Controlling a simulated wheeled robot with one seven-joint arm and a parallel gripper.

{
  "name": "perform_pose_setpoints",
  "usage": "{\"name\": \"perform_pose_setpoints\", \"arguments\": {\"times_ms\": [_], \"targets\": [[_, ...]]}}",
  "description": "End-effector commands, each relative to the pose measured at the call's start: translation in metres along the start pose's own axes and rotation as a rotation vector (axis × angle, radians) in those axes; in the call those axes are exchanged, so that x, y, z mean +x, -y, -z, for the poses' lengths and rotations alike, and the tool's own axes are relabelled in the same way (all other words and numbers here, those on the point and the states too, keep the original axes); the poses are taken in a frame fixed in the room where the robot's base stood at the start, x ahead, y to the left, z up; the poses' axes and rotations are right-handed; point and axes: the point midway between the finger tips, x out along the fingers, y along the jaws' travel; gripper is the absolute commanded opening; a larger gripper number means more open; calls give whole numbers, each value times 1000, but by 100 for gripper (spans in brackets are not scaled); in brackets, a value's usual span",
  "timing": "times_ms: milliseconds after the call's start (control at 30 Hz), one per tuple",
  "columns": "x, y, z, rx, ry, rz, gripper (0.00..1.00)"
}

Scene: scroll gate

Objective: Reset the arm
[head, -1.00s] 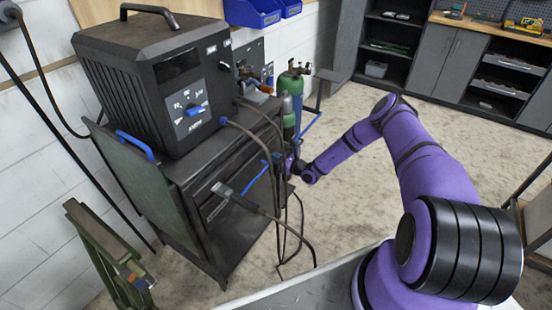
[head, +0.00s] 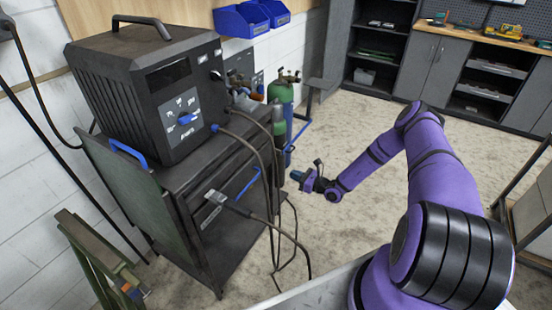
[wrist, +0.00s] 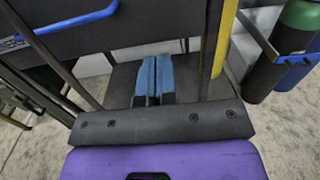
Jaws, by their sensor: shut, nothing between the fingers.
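My purple arm reaches from the lower right to the middle of the head view. My gripper (head: 297,175) is at its end, to the right of the welding cart, and holds nothing. In the wrist view its two blue fingers (wrist: 153,78) are together, pointing toward the cart's lower part. The black welding machine (head: 150,85) stands on top of the cart (head: 190,185). Its front panel has a blue knob (head: 187,118).
Green gas cylinders (head: 283,100) stand behind the cart; one also shows in the wrist view (wrist: 300,15). Cables (head: 272,190) hang from the cart's front. A green metal frame (head: 95,255) stands at the lower left. Open floor (head: 340,125) lies right of the cart.

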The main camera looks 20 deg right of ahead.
Motion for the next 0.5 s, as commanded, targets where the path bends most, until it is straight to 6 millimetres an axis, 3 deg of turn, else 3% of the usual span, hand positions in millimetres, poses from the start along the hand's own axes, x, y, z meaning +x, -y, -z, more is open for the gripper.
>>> {"name": "perform_pose_setpoints", "arguments": {"times_ms": [167,267,367,500], "targets": [[-1,0,-1,-3,0,-3,0],[2,0,-12,-25,-3,-30,0],[7,0,-36,-78,-9,-95,0],[18,-7,-84,-188,-26,-230,0]]}}
